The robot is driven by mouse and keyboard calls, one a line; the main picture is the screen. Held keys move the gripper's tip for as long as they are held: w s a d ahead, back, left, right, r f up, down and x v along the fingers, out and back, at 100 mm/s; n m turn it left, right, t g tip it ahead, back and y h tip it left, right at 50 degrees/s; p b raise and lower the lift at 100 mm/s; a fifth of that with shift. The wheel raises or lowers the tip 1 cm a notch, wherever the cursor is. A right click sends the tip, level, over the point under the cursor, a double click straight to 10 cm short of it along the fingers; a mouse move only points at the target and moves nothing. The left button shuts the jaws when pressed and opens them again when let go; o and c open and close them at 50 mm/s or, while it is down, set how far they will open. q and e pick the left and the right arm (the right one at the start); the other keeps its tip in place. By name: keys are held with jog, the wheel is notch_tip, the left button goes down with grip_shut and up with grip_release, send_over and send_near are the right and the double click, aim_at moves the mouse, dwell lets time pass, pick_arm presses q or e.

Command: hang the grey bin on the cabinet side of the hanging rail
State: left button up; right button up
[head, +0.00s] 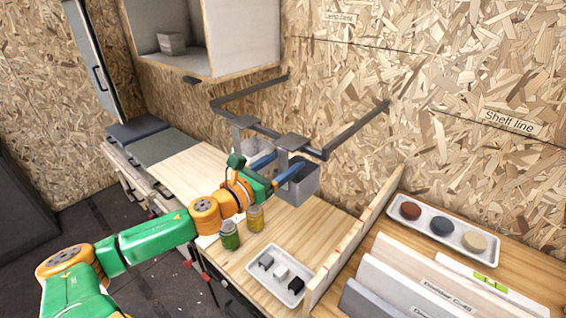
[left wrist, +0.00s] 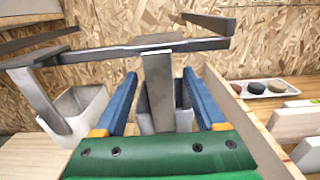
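The grey bin (head: 297,188) hangs below the right part of the dark hanging rail (head: 275,133), its hanger strap (left wrist: 159,90) rising to the bar. My left gripper (head: 280,166) is at this bin. In the left wrist view its blue fingers stand wide apart, one on each side of the strap, with gaps to it. Most of the grey bin (left wrist: 146,122) is hidden there behind the strap and fingers. A lighter, whitish bin (left wrist: 84,108) hangs from the rail to the left, nearer the cabinet (head: 240,40). My right gripper is not in view.
Two jars, one green (head: 229,236) and one yellow (head: 255,218), stand on the bench under my arm. A white tray (head: 269,286) of small parts lies in front. A wooden divider (head: 350,243) borders the bench on the right. A tray (head: 425,222) with three coloured discs lies beyond.

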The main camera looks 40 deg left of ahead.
pick_arm(q)
jog(key=shift+s, duration=0.1)
